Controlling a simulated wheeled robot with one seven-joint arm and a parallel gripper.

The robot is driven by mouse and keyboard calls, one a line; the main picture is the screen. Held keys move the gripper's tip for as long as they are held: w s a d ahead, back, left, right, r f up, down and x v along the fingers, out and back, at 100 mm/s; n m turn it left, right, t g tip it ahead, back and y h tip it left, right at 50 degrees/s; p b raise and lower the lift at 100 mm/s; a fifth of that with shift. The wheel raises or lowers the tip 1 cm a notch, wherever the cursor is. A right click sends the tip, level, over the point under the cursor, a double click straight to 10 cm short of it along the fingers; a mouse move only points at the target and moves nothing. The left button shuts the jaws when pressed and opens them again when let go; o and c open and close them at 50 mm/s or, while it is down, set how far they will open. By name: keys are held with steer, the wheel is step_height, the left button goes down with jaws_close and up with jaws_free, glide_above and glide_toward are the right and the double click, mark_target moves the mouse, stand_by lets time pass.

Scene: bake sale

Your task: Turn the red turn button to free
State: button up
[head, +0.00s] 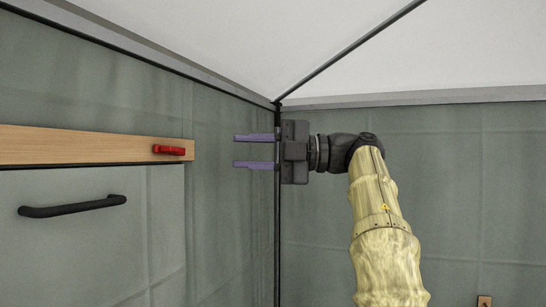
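The red turn button (170,150) is a small red bar on the right end of a wooden rail (80,147) at the left. It lies roughly level along the rail. My gripper (238,151) is to the right of the button and apart from it. Its two purple fingers point left toward the button, spread one above the other, with nothing between them.
Below the rail is a grey-green panel (150,225) with a black bar handle (72,206). Grey-green fabric walls (470,190) meet in a corner behind my gripper. A small wooden piece (484,301) shows at the bottom right edge.

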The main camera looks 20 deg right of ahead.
steer(key=v, duration=0.4)
steer(key=shift+d, duration=0.15)
